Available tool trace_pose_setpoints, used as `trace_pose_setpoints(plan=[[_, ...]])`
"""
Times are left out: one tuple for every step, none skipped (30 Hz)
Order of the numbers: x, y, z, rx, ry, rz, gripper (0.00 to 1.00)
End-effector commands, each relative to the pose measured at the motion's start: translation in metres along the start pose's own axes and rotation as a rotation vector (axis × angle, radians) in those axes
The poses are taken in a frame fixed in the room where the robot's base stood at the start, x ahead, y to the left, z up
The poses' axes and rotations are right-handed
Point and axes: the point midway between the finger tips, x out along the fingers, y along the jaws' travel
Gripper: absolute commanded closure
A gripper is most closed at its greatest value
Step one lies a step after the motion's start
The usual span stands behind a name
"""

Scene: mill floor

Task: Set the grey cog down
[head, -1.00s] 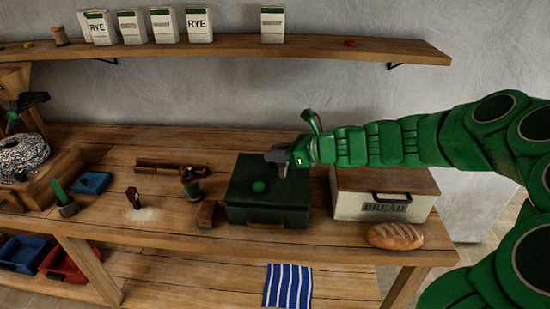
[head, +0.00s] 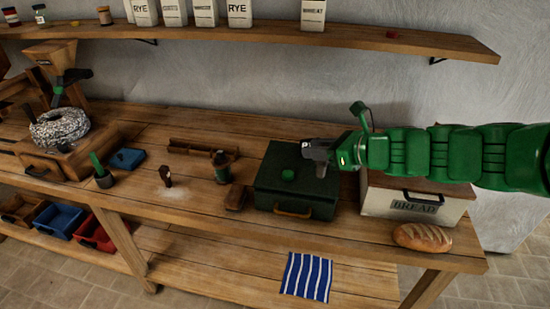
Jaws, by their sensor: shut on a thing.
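My gripper (head: 316,158) is dark grey, at the end of my green arm that reaches in from the right. It is shut over the back right part of the dark green box (head: 298,182) on the bench. The grey cog cannot be told apart from the grey jaws at this size, so its outline is mostly hidden. I cannot tell whether it touches the box lid. A small round green piece (head: 287,174) is on the lid, just left of and in front of the jaws.
A bread box (head: 415,203) stands right of the green box, with a loaf (head: 422,238) in front. A brown block (head: 236,197) and a grinder-like piece (head: 222,167) stand to the left. The bench (head: 330,230) has a clear strip along its front.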

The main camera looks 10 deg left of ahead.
Motion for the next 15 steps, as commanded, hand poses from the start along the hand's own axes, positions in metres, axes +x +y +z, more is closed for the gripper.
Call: trace_pose_setpoints(plan=[[0.008,-0.002,0.0,0.009,-0.004,-0.009,1.0],[0.012,-0.005,-0.002,0.014,-0.002,-0.022,1.0],[0.018,-0.009,-0.002,0.021,-0.004,-0.038,1.0],[0.023,-0.012,-0.003,0.027,-0.004,-0.05,1.0],[0.028,-0.015,-0.004,0.032,-0.003,-0.066,1.0],[0.034,-0.018,-0.004,0.04,-0.005,-0.082,1.0],[0.038,-0.022,-0.005,0.045,-0.003,-0.097,1.0],[0.042,-0.025,-0.005,0.051,-0.004,-0.111,1.0],[0.048,-0.028,-0.006,0.058,-0.004,-0.127,1.0],[0.051,-0.031,-0.007,0.062,-0.003,-0.142,1.0],[0.055,-0.033,-0.007,0.067,-0.005,-0.152,1.0],[0.06,-0.036,-0.008,0.073,-0.003,-0.168,1.0],[0.063,-0.038,-0.008,0.077,-0.003,-0.18,1.0],[0.066,-0.039,-0.008,0.081,-0.004,-0.188,1.0],[0.069,-0.042,-0.009,0.087,-0.003,-0.2,1.0]])
